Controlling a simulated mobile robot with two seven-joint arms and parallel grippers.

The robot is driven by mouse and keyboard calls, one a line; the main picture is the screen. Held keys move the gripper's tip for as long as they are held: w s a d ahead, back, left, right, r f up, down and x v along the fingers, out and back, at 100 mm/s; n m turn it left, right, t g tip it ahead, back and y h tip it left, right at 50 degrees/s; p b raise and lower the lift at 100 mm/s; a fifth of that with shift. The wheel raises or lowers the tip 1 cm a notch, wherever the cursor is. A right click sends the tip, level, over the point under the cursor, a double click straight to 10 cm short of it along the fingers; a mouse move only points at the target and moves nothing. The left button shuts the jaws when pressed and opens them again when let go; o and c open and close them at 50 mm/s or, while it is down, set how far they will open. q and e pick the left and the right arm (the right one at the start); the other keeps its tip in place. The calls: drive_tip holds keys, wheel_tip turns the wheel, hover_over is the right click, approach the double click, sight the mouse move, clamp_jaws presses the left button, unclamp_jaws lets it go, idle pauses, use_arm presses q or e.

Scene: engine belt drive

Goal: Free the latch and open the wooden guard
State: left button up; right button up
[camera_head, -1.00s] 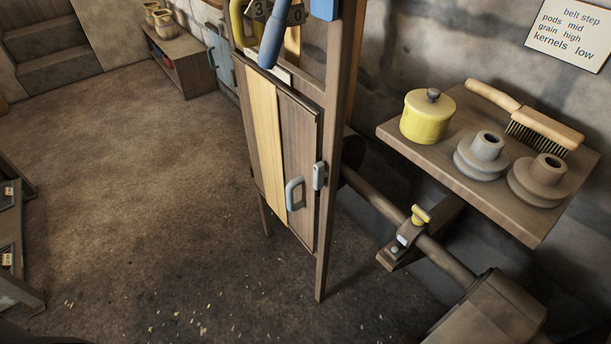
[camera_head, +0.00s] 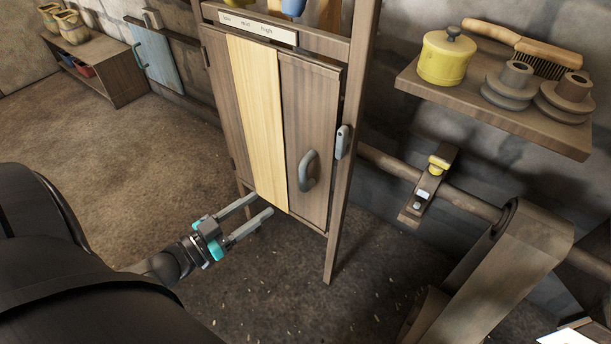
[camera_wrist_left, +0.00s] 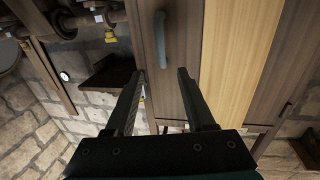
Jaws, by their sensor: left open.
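The wooden guard (camera_head: 305,132) is a tall brown plank panel with one pale plank (camera_head: 258,120), and it stands closed in its frame. A grey curved handle (camera_head: 308,171) is on its right part. A small grey latch (camera_head: 342,142) sits on the frame post to the right of the guard. My left gripper (camera_head: 262,206) is open and empty, low by the guard's lower edge. In the left wrist view, the open fingers (camera_wrist_left: 160,72) point toward the guard, with the handle (camera_wrist_left: 161,40) beyond them. My right gripper is not in view.
A shelf (camera_head: 490,108) at the right holds a yellow pot (camera_head: 446,58), a brush (camera_head: 525,46) and grey pulleys (camera_head: 508,85). A shaft (camera_head: 470,203) with a yellow-knobbed bracket (camera_head: 437,165) runs right of the post. Floor left of the guard is clear.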

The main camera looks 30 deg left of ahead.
sight(300, 177)
use_arm(q)
drive_tip(key=b+x, duration=0.3)
drive_tip(key=x, duration=0.8)
drive_tip(key=shift+w+f+b, duration=0.15)
drive_tip(key=shift+w+b, duration=0.2)
drive_tip(key=shift+b, duration=0.05)
drive_tip(key=shift+b+x, duration=0.35)
drive_tip(key=shift+x, duration=0.8)
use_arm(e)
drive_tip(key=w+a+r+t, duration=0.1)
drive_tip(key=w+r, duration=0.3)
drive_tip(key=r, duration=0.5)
use_arm(q)
clamp_jaws()
